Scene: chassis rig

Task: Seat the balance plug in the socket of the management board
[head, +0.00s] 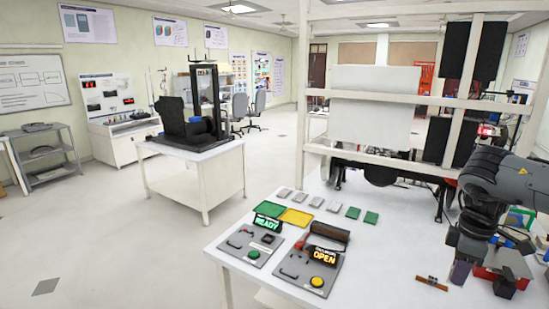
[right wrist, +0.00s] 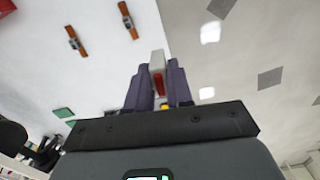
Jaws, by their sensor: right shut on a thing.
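My right gripper (head: 461,272) is low over the right front of the white table. In the right wrist view its two dark purple fingers are closed on a small pale grey piece with a red part (right wrist: 157,72), which looks like the balance plug. The piece sticks out past the fingertips. In the head view the fingers hide it. I cannot tell for certain which thing is the management board, and its socket is not clear. Two flat green boards (head: 371,217) lie at the back of the table. My left gripper is not in view.
A brown strip with dark clips (head: 432,283) lies left of the gripper. A red box (head: 494,268) stands to its right. The table between panels and gripper is clear.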

